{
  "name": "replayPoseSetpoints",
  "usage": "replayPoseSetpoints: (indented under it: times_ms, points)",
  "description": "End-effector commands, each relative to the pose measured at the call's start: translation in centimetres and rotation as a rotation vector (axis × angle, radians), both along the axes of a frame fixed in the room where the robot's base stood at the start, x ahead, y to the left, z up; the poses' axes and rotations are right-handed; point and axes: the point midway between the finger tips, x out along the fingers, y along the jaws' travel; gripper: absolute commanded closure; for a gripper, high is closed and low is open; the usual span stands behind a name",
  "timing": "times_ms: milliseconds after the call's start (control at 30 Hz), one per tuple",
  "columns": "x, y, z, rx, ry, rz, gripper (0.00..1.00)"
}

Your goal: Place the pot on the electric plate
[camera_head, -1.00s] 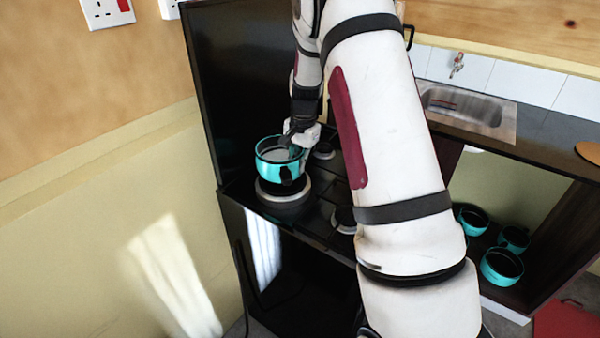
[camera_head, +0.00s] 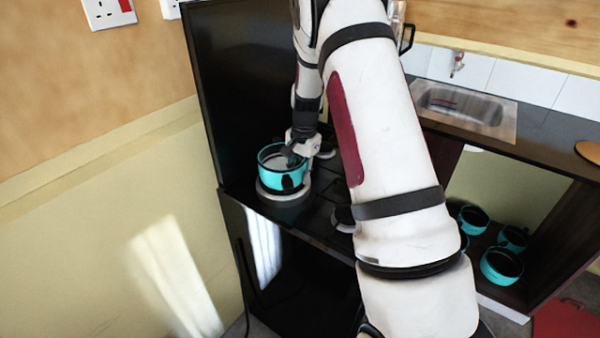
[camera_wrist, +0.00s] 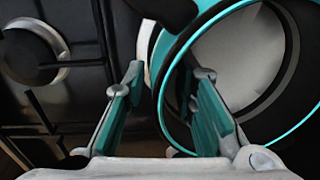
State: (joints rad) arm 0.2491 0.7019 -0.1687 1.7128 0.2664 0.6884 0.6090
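The teal pot (camera_head: 268,180), with a black rim and a black handle, sits upright on the pale round electric plate (camera_head: 285,196) at the left of the black stove top. It looks in contact with the plate, but its base is partly hidden. My gripper (camera_head: 296,152) is at the pot's right rear rim. In the wrist view, the gripper's (camera_wrist: 170,75) two fingers stand apart, one outside and one inside the teal pot wall (camera_wrist: 178,62). Gaps show between the fingers and the wall, and the pot's pale interior is visible.
Other burners (camera_head: 342,218) lie to the right, partly behind my arm. A metal sink (camera_head: 465,105) is at the back right. Several teal pots (camera_head: 501,268) stand on the shelf below. A tall black panel (camera_head: 235,95) rises behind the stove.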

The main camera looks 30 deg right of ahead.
Motion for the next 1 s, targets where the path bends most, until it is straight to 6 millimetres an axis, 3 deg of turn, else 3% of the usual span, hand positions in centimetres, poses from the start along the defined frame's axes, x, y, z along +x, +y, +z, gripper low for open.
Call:
replayPoseSetpoints:
  times_ms: [167,600,867,1000]
  points:
    - [0.0,0.0,0.8,-0.001,-0.001,0.001,0.75]
    - [-0.6,-0.3,9.1,-0.002,-0.004,0.0,0.75]
    - [-0.9,-0.4,11.9,-0.001,-0.001,0.001,0.75]
    - [-1.5,0.5,13.5,-0.001,-0.014,0.033,0.75]
